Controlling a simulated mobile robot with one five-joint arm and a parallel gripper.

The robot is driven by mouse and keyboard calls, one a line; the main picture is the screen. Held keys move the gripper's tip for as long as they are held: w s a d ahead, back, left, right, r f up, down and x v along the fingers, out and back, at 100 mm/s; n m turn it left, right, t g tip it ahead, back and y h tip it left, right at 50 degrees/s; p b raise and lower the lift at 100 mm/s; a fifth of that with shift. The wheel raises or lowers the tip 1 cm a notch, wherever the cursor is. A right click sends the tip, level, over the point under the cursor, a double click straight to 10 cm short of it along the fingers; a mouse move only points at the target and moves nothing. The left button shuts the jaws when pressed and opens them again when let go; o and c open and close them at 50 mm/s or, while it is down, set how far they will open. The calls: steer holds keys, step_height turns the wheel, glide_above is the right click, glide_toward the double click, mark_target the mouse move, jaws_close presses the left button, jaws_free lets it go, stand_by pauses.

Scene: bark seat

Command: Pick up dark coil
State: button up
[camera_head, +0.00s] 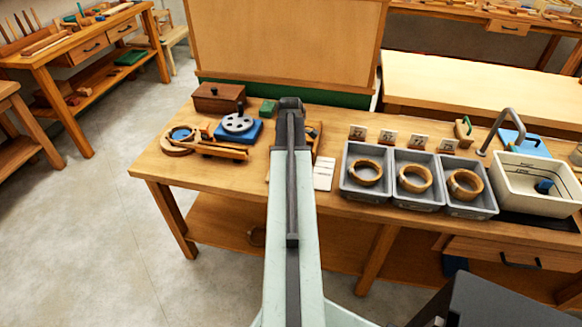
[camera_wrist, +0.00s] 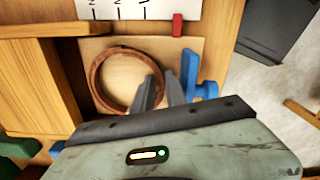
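A dark brown coil (camera_wrist: 97,72), ring-shaped, lies flat on a tan board (camera_wrist: 205,50) in the wrist view. My gripper (camera_wrist: 162,80) is at the coil's right side, with its two grey fingers apart. One fingertip appears over the inside of the ring and the other just outside its right edge. Part of the ring's lower right is hidden behind the fingers. I cannot tell how far above the board the fingertips are. In the head view my arm hides the coil and the gripper's fingers.
Beside the fingers are a blue bracket (camera_wrist: 192,78) and a red block (camera_wrist: 177,25). A wooden block (camera_wrist: 32,82) stands left of the board. Three grey trays (camera_head: 352,190) (camera_head: 412,200) (camera_head: 472,209) hold lighter coils. A white basin (camera_head: 535,192) is at the right.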

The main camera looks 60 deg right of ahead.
jaws_close()
step_height(320, 180, up, 10)
steer(key=p, duration=1)
